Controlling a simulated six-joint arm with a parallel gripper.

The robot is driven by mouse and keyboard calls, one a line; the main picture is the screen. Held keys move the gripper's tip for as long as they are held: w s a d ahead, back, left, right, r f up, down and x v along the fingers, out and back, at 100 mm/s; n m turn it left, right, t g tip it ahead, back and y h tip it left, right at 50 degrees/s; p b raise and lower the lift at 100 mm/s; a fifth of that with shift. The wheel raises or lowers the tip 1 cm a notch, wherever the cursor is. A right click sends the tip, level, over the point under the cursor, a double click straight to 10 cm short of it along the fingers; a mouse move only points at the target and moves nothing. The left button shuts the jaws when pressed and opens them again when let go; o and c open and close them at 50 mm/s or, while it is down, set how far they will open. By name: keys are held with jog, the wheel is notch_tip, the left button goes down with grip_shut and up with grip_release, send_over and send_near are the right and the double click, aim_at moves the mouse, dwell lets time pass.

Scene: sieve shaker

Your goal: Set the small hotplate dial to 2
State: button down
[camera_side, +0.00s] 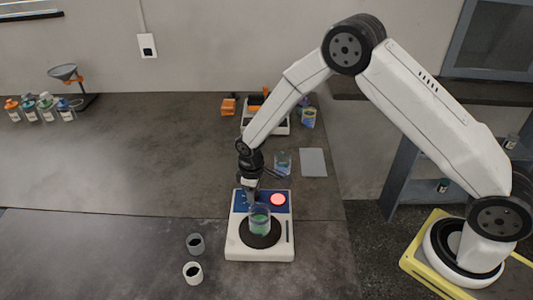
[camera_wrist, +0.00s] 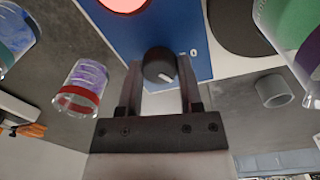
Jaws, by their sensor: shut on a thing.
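The small hotplate has a white body (camera_side: 234,245), a blue panel (camera_side: 237,203) and a round black plate (camera_side: 250,242). A beaker with green contents (camera_side: 260,219) stands on the plate. The black dial (camera_wrist: 158,64) sits on the blue panel in the wrist view, with a short white mark pointing to the lower right of the picture. A "0" and a tick are printed right of it; other numbers cannot be read. My gripper (camera_wrist: 160,80) is shut on the dial, one finger on each side. In the side view my gripper (camera_side: 249,193) hides the dial. A red lit disc (camera_side: 278,200) is on the panel.
Two small cups (camera_side: 195,243) (camera_side: 193,272) stand left of the hotplate. A glass beaker (camera_side: 283,162) and a grey flat sheet (camera_side: 313,162) lie behind it. Several bottles (camera_side: 47,106) and a funnel stand (camera_side: 66,75) are far left. The middle-left bench is clear.

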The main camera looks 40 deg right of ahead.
jog(key=m, duration=0.5)
jog(key=shift+m, duration=0.3)
jog(key=m, duration=0.5)
dwell(0.4)
jog(key=shift+c, duration=1.2)
grip_release()
jog(key=shift+r, duration=0.1)
jog(key=shift+a+r, duration=0.1)
jog(key=shift+r, duration=3.75)
